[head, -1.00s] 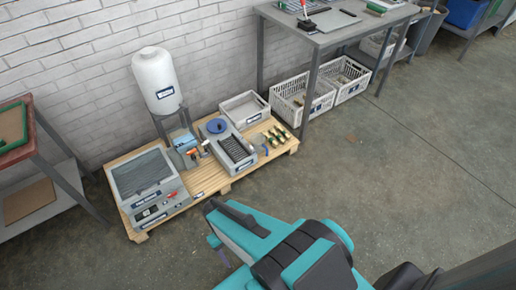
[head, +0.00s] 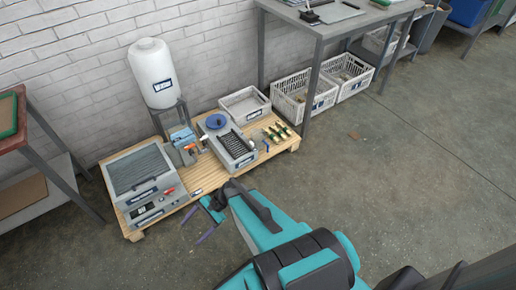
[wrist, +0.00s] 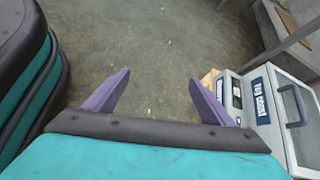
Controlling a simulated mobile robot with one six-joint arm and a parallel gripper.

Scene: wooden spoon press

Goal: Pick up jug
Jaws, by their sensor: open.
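I cannot tell for sure which thing is the jug. A small blue item (head: 181,137) stands below a large white tank (head: 157,74) on a grey stand, at the back of a wooden pallet (head: 207,182); its shape is too small to read. My gripper (head: 197,224) is in front of the pallet's front edge, apart from everything on it. In the wrist view my gripper (wrist: 159,85) has its two purple fingers spread, with only bare floor between them. No jug shows in the wrist view.
A grey labelled machine (head: 146,183) sits at the pallet's left end; it also shows in the wrist view (wrist: 262,108). A grey slotted unit (head: 232,146), an empty tray (head: 244,104) and several green-tipped items (head: 276,134) lie to the right. A workbench (head: 330,27) stands behind. The floor right of the pallet is clear.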

